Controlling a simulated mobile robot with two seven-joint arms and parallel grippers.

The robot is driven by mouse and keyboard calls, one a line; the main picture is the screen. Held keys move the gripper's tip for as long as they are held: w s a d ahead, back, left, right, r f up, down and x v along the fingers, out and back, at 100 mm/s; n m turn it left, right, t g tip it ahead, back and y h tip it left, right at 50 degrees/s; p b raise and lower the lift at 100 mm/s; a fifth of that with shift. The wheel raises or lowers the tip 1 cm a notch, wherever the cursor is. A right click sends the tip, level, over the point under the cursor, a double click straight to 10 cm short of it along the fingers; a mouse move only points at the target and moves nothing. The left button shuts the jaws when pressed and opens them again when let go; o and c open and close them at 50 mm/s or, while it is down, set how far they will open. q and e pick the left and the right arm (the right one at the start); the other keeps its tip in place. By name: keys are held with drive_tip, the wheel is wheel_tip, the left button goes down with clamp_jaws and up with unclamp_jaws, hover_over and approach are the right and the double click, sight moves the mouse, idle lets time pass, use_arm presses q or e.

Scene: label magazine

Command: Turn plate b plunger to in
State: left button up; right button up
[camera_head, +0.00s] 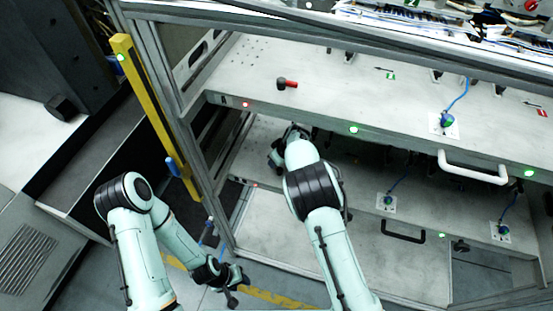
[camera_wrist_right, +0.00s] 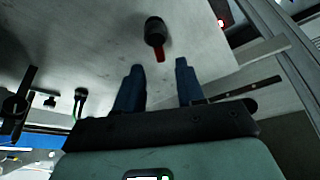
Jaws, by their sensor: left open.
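In the right wrist view a plunger with a dark knob and red tip (camera_wrist_right: 155,36) stands on a pale plate (camera_wrist_right: 105,30). My right gripper (camera_wrist_right: 160,68) is open, with its two fingers apart and empty. The plunger is beyond the fingertips, between their lines, and looks apart from them. In the head view my right gripper (camera_head: 278,152) is under the upper plate (camera_head: 330,105), over the lower plate (camera_head: 345,170); the lower plunger is hidden there. A similar black and red plunger (camera_head: 287,84) is on the upper plate, marked A. My left gripper (camera_head: 233,284) hangs open, low outside the frame.
A red light (camera_head: 245,104) and green light (camera_head: 353,129) are on the upper plate's front edge. A white handle (camera_head: 474,167) sticks out to the right. A grey frame post (camera_head: 183,150) and yellow post (camera_head: 150,105) stand left. Blue cables hang from fittings on both plates.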

drive_tip(key=shift+d+x, duration=0.2)
drive_tip(key=shift+x, duration=1)
drive_tip(key=shift+s+f, duration=0.25)
drive_tip(key=shift+s, duration=0.05)
drive_tip(key=shift+w, duration=0.1)
clamp_jaws()
